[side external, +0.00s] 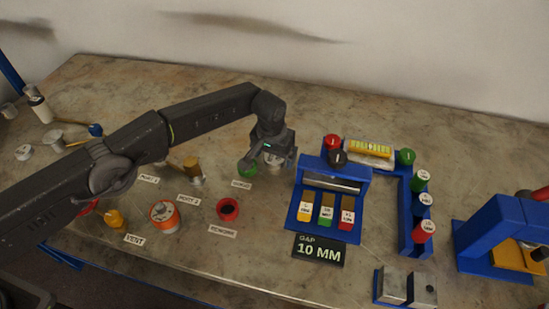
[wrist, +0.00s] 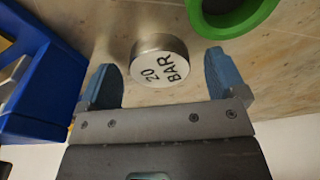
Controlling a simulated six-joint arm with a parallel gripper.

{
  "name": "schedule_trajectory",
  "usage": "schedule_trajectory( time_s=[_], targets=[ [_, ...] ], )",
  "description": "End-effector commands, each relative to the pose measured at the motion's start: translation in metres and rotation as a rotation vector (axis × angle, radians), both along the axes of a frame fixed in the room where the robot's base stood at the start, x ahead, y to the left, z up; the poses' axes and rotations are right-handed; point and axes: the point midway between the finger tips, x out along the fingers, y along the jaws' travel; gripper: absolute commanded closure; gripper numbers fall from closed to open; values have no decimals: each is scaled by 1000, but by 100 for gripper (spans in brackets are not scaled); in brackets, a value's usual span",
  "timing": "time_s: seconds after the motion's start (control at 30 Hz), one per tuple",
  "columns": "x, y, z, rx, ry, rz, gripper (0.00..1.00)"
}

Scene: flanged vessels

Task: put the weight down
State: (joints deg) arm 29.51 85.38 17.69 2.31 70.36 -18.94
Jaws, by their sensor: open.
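The weight (wrist: 160,62) is a short metal cylinder with a white top marked "20 BAR", seen in the wrist view. It appears to stand on the bench between my gripper's two blue fingertips. My gripper (wrist: 160,64) is open, with a visible gap between each finger and the weight. In the side external view my gripper (side external: 274,158) is low over the bench, just right of the green ring (side external: 247,168). There the weight is mostly hidden by my gripper. The green ring (wrist: 232,22) is also close by in the wrist view.
A blue stand (side external: 330,180) with yellow, green and red blocks is just right of my gripper; its blue side (wrist: 40,85) fills the wrist view's left. A red ring (side external: 228,209) and an orange-and-white can (side external: 164,217) lie nearer the front. Bench behind is clear.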

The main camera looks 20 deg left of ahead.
Motion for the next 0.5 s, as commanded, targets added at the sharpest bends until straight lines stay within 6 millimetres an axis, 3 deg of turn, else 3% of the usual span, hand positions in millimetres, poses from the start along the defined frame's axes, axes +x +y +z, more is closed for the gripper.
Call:
schedule_trajectory(
  time_s=[0.3, 0.5],
  targets=[
    [0, 0, -3, 0, 0, 0, 11],
    [0, 0, -2, 0, 0, 0, 30]
  ],
)
